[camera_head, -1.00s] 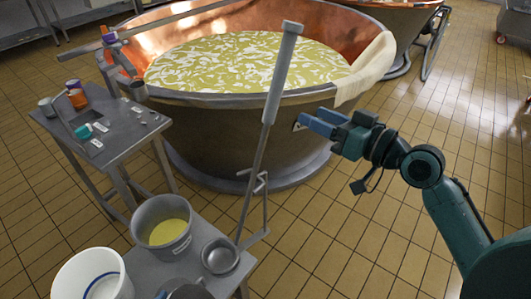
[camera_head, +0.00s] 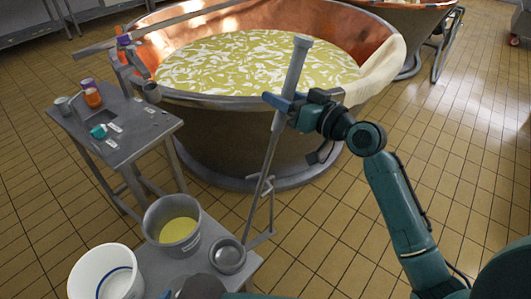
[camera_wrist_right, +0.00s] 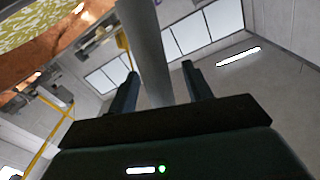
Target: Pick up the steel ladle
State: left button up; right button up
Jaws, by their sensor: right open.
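The steel ladle (camera_head: 266,170) stands tilted, its bowl (camera_head: 228,256) low at the side table and its long handle rising to a thick grey grip (camera_head: 296,70) in front of the copper vat. My right gripper (camera_head: 280,102) is at the lower part of this grip. In the right wrist view the grip (camera_wrist_right: 146,50) passes between the two spread fingers of my right gripper (camera_wrist_right: 158,85), nearer the left finger. The fingers are open, with a gap on the right.
The copper vat (camera_head: 225,125) with yellow-white curds stands behind the ladle, a cloth (camera_head: 385,65) over its rim. A grey bucket (camera_head: 160,220) and a white bucket (camera_head: 85,285) are beside the ladle bowl. A small table (camera_head: 135,140) stands left. Tiled floor is clear at right.

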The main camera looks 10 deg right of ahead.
jog(key=shift+x, duration=0.8)
jog(key=shift+c, duration=0.3)
grip_shut()
